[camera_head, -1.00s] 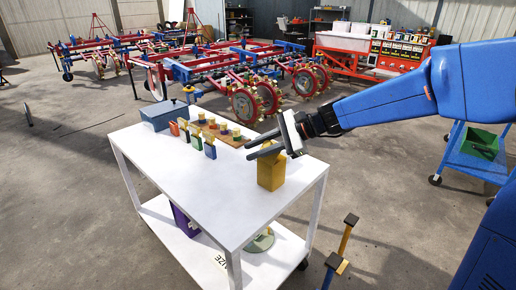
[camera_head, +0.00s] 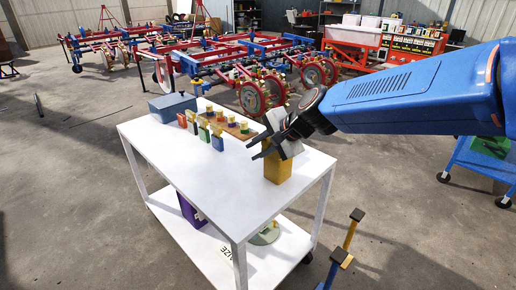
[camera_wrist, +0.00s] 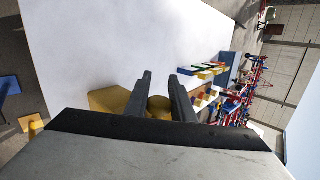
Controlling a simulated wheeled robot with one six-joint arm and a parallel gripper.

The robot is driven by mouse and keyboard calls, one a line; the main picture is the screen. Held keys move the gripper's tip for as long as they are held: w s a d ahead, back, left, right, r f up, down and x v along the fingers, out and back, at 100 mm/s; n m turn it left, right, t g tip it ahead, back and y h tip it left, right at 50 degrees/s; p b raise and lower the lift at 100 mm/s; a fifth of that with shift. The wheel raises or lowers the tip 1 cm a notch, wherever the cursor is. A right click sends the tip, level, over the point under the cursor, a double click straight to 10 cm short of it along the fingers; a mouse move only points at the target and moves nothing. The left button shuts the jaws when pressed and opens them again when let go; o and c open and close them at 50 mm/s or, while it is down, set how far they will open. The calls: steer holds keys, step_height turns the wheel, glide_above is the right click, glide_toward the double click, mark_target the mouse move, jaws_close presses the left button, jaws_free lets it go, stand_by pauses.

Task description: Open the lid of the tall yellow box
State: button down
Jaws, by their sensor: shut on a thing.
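The tall yellow box (camera_head: 278,169) stands upright on the front right part of the white cart top (camera_head: 215,185). My gripper (camera_head: 254,151) is at the top of the box, its fingers pointing left past it. In the wrist view my two fingers (camera_wrist: 160,76) stand either side of a rounded yellow piece of the lid (camera_wrist: 158,104) and are shut on it. The yellow box (camera_wrist: 108,98) also shows left of the fingers there. My gripper hides the top of the box in the head view, so I cannot tell how far the lid is raised.
Several small coloured boxes (camera_head: 217,140) and a brown tray (camera_head: 240,133) lie further back on the cart, near a blue-grey box (camera_head: 172,106). A purple object (camera_head: 190,212) stands on the lower shelf. The cart top's front left is clear.

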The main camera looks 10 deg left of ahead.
steer(key=shift+s+f, duration=0.2)
steer(key=shift+f, duration=0.5)
stand_by(2.1)
steer(key=c, duration=1.5)
jaws_free()
steer(key=shift+w, duration=0.1)
steer(key=shift+c, duration=0.2)
steer(key=shift+r, duration=0.2)
steer(key=v, duration=1.7)
steer(key=shift+d, duration=0.15)
steer(key=shift+r, duration=0.1)
steer(key=s+d+f+n+h, duration=0.2)
steer(key=s+d+f, duration=0.3)
steer(key=d, duration=0.3)
steer(key=s+d+f+n+h, duration=0.3)
steer(key=s+d+f, duration=0.2)
steer(key=s+d, duration=0.2)
steer(key=s+d+f+n+h, duration=0.2)
steer(key=s+d+f, duration=0.4)
steer(key=d, duration=0.5)
steer(key=shift+s+d+n+h, duration=0.2)
steer(key=shift+s+n+h, duration=0.25)
steer(key=shift+n, duration=0.15)
